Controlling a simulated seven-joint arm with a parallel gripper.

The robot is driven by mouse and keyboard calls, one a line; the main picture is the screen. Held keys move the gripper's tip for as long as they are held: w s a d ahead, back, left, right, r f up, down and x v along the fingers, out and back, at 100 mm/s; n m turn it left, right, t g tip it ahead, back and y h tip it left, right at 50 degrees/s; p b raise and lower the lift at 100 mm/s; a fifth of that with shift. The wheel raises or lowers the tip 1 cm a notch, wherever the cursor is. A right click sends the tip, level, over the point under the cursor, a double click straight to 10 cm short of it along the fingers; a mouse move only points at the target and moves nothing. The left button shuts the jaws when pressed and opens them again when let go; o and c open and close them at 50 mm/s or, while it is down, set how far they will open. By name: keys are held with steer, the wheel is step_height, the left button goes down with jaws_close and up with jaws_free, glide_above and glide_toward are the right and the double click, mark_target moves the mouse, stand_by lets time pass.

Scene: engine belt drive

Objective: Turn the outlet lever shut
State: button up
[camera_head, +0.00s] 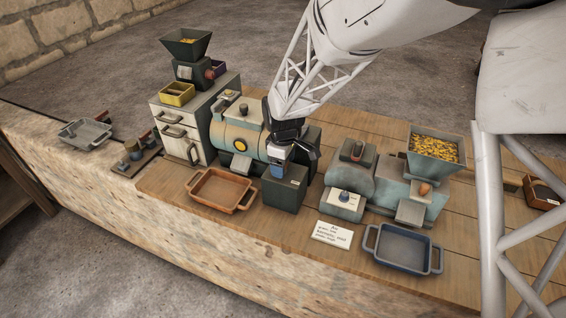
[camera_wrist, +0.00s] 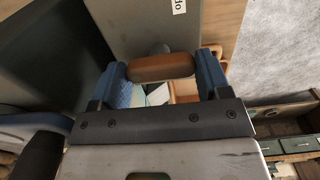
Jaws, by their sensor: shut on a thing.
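My gripper (camera_head: 278,158) is at the front of the dark green box (camera_head: 284,190) in the middle of the bench, pointing down. In the wrist view its blue fingers (camera_wrist: 164,74) are shut on a brown-orange lever handle (camera_wrist: 158,66), one finger at each end. The handle sits crosswise on a short grey stem by a grey panel (camera_wrist: 150,22) with a white label. In the head view my gripper hides the handle, so I cannot tell its angle there.
The blue-and-tan drum machine (camera_head: 232,133) stands left of the box, an orange tray (camera_head: 221,190) before it. A second machine (camera_head: 348,186) with a grain-filled hopper (camera_head: 436,150) stands right. A dark blue tray (camera_head: 403,249) and white card (camera_head: 332,233) lie at the front edge.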

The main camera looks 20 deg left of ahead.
stand_by(0.4)
steer(key=o, duration=0.9)
steer(key=shift+r, duration=0.15)
steer(key=shift+r, duration=3.8)
steer(key=shift+d, duration=0.1)
